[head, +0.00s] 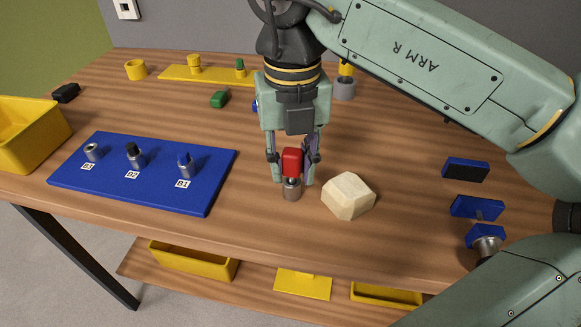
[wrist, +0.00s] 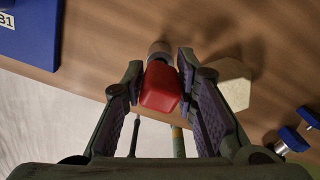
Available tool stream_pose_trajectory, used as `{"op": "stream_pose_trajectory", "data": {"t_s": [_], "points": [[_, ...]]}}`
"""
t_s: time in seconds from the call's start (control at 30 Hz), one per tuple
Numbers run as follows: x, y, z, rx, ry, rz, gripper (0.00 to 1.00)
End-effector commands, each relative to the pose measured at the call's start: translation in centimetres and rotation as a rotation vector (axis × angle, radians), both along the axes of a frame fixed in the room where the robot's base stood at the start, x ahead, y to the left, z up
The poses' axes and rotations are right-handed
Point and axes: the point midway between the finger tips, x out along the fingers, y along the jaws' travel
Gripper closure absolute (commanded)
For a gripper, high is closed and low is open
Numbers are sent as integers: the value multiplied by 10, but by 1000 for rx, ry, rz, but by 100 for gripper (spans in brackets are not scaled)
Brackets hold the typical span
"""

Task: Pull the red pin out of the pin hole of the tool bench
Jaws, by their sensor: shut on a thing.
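The red pin (head: 291,162) has a blocky red head. My gripper (head: 292,172) points down over the wooden bench (head: 250,225), its fingers on either side of the red head and shut on it. A short grey metal cylinder (head: 291,188) shows directly below the head, upright near the front of the bench. In the wrist view the red pin (wrist: 160,87) sits between my gripper's two pads (wrist: 160,75), with the grey cylinder (wrist: 160,50) just beyond it. The pin's shaft and the hole are hidden, so I cannot tell how deep the pin sits.
A pale faceted block (head: 348,196) stands close to the right of my gripper. A blue board (head: 115,187) with several metal parts and labels lies to the left. Small blue blocks (head: 466,169) lie at the right. A yellow bin (head: 30,135) stands at the far left.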

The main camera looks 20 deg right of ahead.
Motion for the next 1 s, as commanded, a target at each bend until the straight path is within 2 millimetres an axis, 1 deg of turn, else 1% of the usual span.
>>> {"op": "stream_pose_trajectory", "data": {"t_s": [0.27, 1.0], "points": [[0, 0, 2, 0, -1, 0, 100], [0, 0, 38, 0, -2, -1, 100]]}}
